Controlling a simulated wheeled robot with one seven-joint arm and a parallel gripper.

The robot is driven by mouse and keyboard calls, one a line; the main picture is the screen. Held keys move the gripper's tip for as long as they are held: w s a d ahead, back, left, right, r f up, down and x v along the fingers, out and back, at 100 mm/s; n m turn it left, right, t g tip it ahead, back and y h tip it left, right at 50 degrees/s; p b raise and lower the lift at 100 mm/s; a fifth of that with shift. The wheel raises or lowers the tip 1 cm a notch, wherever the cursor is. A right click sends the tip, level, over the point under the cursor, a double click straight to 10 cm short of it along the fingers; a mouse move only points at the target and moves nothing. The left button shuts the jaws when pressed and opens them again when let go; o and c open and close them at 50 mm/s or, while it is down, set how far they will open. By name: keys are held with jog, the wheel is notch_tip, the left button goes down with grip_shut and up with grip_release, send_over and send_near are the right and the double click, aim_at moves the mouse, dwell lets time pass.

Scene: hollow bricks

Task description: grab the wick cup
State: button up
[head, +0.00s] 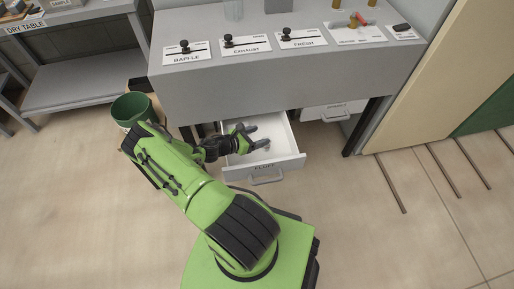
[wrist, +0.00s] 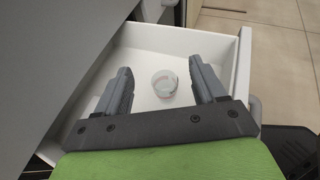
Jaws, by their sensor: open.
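The wick cup appears to be the small clear cup (wrist: 164,83) on the floor of the open white drawer, seen in the wrist view. In the wrist view my gripper (wrist: 160,80) is open and empty, its fingers to the left and right of the cup with gaps on both sides. I cannot tell how far above the cup the fingertips are. In the head view my gripper (head: 264,136) is over the drawer (head: 290,162), which is labelled FLUFF. The cup is only faint there, beside the fingers.
The grey desk (head: 250,90) overhangs the back of the drawer; several sliders and labels line its top. A second drawer (head: 333,110) to the right is slightly open. A green bin (head: 131,108) stands left of my arm. A cream panel (head: 422,90) is at the right.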

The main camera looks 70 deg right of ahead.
jog(key=f, duration=0.2)
jog(key=f+b, duration=0.1)
jog(key=f, duration=0.2)
jog(key=shift+s+d+f+b, duration=0.15)
jog(key=shift+d+f+b, duration=0.05)
jog(key=shift+f+b, duration=0.15)
jog(key=b+x, duration=0.1)
jog(key=x, duration=0.6)
jog(key=shift+r+b, duration=0.1)
jog(key=shift+b, duration=0.25)
jog(key=c, duration=1.1)
